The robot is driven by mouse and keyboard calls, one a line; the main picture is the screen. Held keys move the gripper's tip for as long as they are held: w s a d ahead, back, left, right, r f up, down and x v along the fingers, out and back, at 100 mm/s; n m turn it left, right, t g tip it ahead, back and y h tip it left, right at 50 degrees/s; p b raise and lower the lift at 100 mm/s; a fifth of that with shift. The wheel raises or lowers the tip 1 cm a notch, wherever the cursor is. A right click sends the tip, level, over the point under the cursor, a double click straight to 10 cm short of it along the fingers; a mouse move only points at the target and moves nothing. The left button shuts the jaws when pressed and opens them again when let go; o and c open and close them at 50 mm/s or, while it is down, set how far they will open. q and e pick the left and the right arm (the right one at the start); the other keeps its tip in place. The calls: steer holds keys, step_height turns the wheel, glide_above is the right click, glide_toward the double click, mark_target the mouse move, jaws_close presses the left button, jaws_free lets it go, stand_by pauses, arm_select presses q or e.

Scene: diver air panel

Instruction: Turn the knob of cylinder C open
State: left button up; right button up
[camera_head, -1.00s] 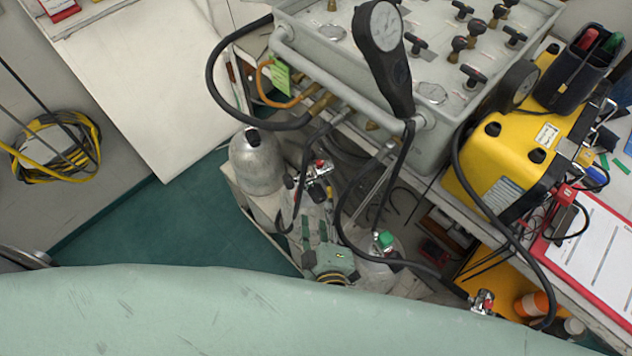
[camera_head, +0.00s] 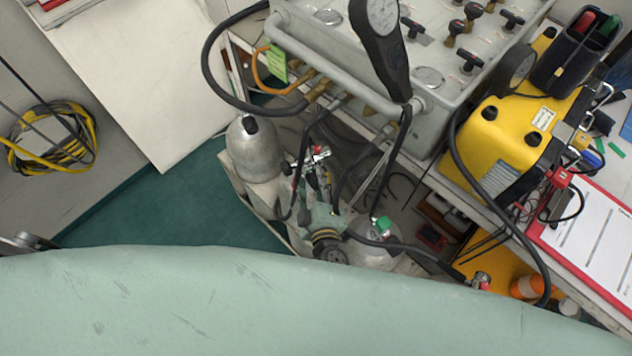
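A silver cylinder (camera_head: 252,155) with a black top stands left of the bench. Close to its right is a valve with a red part (camera_head: 321,153). Further right, a pale cylinder (camera_head: 372,252) carries a green knob (camera_head: 382,226). Another valve with a red part (camera_head: 481,281) shows at lower right. No letter is legible, so I cannot tell which is cylinder C. My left gripper (camera_head: 322,192) is small in view, below the first red valve and left of the green knob. Its fingers are partly lost among hoses; contact is unclear. My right gripper is out of view.
Black hoses hang from the grey gauge panel (camera_head: 345,62) across the cylinders. A yellow case (camera_head: 497,150) and a red-edged clipboard (camera_head: 590,235) lie on the bench. Coiled yellow cable (camera_head: 50,150) hangs at left. Green floor (camera_head: 175,215) is clear left of the cylinders.

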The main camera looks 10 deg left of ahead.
arm_select(q)
steer(key=c, duration=0.7)
steer(key=shift+o, duration=0.2)
steer(key=n+b, duration=0.1)
steer(key=b, duration=0.1)
steer(key=n+t+b, duration=0.1)
steer(key=b, duration=0.2)
steer(key=f+n+t+b, duration=0.1)
steer(key=b, duration=0.2)
steer(key=shift+s+n, duration=0.1)
steer(key=shift+n, duration=0.3)
steer(key=shift+r+n+t+b, duration=0.3)
steer(key=shift+r+b, duration=0.05)
steer(key=shift+b, duration=0.3)
steer(key=o, duration=1)
steer(key=shift+o, duration=0.5)
steer(key=v, duration=1.2)
